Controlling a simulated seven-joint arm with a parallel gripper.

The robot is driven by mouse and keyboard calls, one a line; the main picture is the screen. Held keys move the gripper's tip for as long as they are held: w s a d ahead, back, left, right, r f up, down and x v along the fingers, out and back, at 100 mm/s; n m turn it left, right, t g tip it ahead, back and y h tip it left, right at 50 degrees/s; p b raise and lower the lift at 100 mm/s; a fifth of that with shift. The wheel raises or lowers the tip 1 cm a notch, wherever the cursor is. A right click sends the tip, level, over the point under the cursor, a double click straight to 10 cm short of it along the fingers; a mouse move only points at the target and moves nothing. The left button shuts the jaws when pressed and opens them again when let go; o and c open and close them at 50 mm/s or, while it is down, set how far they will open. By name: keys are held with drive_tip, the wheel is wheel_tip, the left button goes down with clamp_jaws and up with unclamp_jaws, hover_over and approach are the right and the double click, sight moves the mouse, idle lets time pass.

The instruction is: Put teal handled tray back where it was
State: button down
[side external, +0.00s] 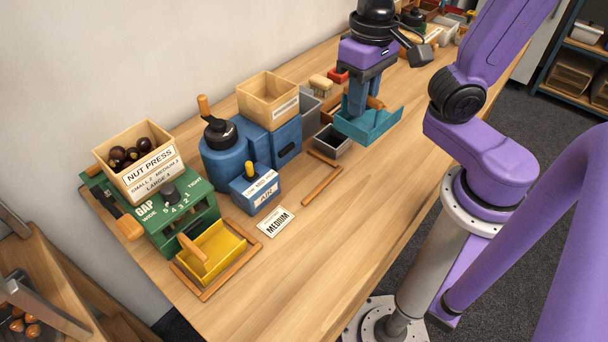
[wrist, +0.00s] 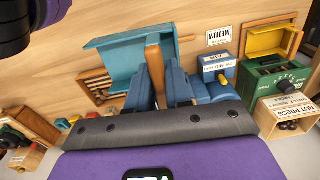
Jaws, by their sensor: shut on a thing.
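The teal tray (side external: 378,129) hangs from or stands under my gripper (side external: 357,108), toward the back of the bench in the side external view. I cannot tell whether its base touches the bench. In the wrist view the teal tray (wrist: 115,62) shows its open side and a wooden handle (wrist: 153,52). My gripper's blue fingers (wrist: 157,85) are shut on that handle. L-shaped wooden strips (side external: 320,182) lie on the bare bench, nearer the front than the tray and right of the blue AIR box.
The blue AIR box (side external: 256,188), a blue machine (side external: 226,160) and a small dark open bin (side external: 333,141) stand close by. A yellow tray (side external: 212,251) sits in a wooden frame by the green nut press (side external: 181,205). A MEDIUM card (side external: 276,222) lies flat. The bench's right front is clear.

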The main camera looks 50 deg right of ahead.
sight(343, 129)
drive_tip(key=shift+s+a+f+n, duration=0.15)
drive_tip(key=shift+s+n, duration=0.35)
drive_tip(key=shift+s, duration=0.7)
wheel_tip(343, 129, down, 4)
drive_tip(key=shift+w+f, duration=0.25)
drive_tip(key=shift+f, duration=0.3)
drive_tip(key=shift+w+a+f, duration=0.25)
drive_tip(key=shift+w+f, duration=0.05)
drive_tip(key=shift+w, duration=0.35)
drive_tip(key=shift+w+a+f, duration=0.2)
drive_tip(key=shift+w+f, duration=0.15)
drive_tip(key=shift+w, duration=0.35)
drive_tip(key=shift+w+a+f, duration=0.25)
drive_tip(key=shift+w+f, duration=0.05)
drive_tip(key=shift+w, duration=0.35)
drive_tip(key=shift+w+a+f, duration=0.55)
drive_tip(key=shift+w+f, duration=0.95)
drive_tip(key=shift+f, duration=0.35)
drive_tip(key=shift+w+a+f, duration=0.5)
drive_tip(key=shift+w+f, duration=1)
drive_tip(key=shift+f, duration=0.3)
drive_tip(key=shift+w+a+f, duration=0.55)
drive_tip(key=shift+w+f, duration=0.95)
drive_tip(key=shift+f, duration=0.35)
drive_tip(key=shift+f, duration=0.1)
